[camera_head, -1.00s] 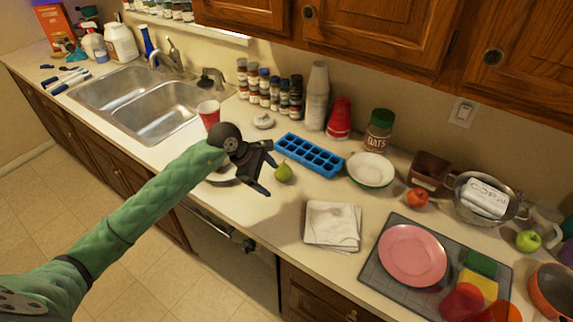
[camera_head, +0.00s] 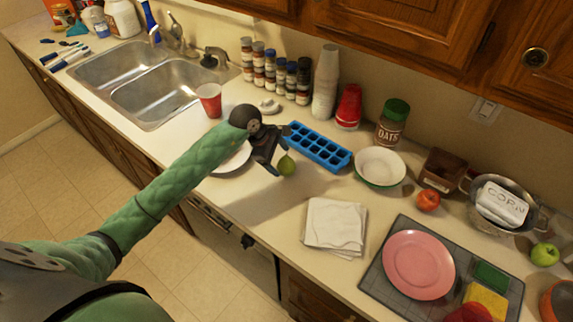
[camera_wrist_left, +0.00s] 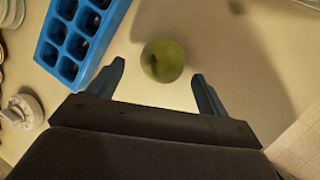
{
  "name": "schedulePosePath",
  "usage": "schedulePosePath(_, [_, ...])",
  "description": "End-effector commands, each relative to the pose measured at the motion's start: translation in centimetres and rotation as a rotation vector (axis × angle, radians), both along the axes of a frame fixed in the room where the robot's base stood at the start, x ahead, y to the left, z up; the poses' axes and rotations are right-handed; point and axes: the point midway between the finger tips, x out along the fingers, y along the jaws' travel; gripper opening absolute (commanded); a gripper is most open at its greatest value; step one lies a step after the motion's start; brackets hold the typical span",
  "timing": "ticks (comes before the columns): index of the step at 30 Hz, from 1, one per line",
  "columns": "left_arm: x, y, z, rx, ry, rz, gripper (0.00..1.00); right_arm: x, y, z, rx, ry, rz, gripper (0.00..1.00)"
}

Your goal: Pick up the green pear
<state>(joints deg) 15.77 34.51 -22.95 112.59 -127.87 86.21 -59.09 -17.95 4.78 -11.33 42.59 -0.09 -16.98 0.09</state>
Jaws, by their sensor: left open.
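The green pear (camera_head: 287,165) stands on the counter, in front of the blue ice tray. My left gripper (camera_head: 279,163) is right beside it, reaching in from the left. In the left wrist view the pear (camera_wrist_left: 163,60) lies just beyond the open fingertips (camera_wrist_left: 158,70), roughly midway between them. The gripper is open and holds nothing. My right gripper is not in view.
The blue ice tray (camera_head: 318,147) is close behind the pear. A white plate (camera_head: 232,160) lies partly under my left arm. A red cup (camera_head: 209,100) stands near the sink. A folded white cloth (camera_head: 335,226) lies to the right, with bare counter between.

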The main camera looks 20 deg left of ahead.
Motion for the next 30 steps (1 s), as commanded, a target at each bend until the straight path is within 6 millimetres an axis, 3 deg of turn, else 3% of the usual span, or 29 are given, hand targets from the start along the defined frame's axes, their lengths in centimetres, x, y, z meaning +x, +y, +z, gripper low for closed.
schedulePosePath(6, [0.5, -0.9, -2.1, -0.002, 0.0, 0.0, 0.78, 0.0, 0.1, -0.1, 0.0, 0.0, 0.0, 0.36])
schedulePosePath(16, [0.6, -1.0, -2.5, 0.0, 0.0, 0.0, 0.78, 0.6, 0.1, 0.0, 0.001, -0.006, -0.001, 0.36])
schedulePosePath(24, [0.6, -1.0, -2.5, 0.0, 0.0, 0.0, 0.27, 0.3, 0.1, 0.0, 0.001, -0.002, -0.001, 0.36])
schedulePosePath(30, [0.6, -1.0, -2.5, 0.0, 0.0, 0.0, 0.26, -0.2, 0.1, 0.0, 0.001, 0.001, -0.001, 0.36])
